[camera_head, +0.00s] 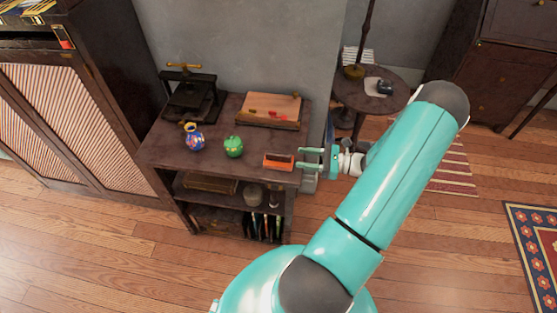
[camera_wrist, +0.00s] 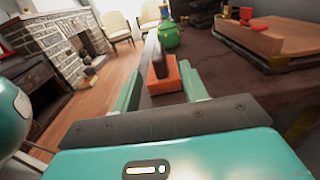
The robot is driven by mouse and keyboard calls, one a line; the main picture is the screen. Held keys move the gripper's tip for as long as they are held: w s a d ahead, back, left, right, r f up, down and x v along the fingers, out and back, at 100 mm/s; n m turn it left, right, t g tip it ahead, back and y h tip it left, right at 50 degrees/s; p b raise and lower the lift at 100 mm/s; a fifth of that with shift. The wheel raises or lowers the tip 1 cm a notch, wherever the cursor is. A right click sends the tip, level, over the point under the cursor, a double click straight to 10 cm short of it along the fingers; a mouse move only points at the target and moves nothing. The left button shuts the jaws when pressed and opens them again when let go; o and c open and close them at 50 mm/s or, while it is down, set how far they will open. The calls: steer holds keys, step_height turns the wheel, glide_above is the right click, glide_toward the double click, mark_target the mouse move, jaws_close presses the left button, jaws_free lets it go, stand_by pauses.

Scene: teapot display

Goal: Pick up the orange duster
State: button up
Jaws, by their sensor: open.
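The orange duster (camera_head: 278,162) lies on the front right corner of the dark wooden shelf top (camera_head: 165,155). It has an orange body and a dark upper part. My gripper (camera_head: 311,160) is just to its right, with its fingers pointing toward it. In the wrist view the orange duster (camera_wrist: 166,82) shows ahead, between the two green fingers of my gripper (camera_wrist: 164,88). The fingers are apart, and nothing is seen held. I cannot tell whether the fingertips overlap the duster's near end.
A green teapot (camera_head: 233,147) stands left of the duster, and a blue patterned teapot (camera_head: 194,137) farther left. A wooden box (camera_head: 269,110) lies behind, beside a black press (camera_head: 188,97). A round side table (camera_head: 350,93) stands behind my gripper. Wooden floor (camera_head: 150,265) is open in front.

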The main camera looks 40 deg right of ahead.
mark_target(278, 154)
steer(key=x, duration=0.9)
steer(key=shift+s+a, duration=0.1)
jaws_close()
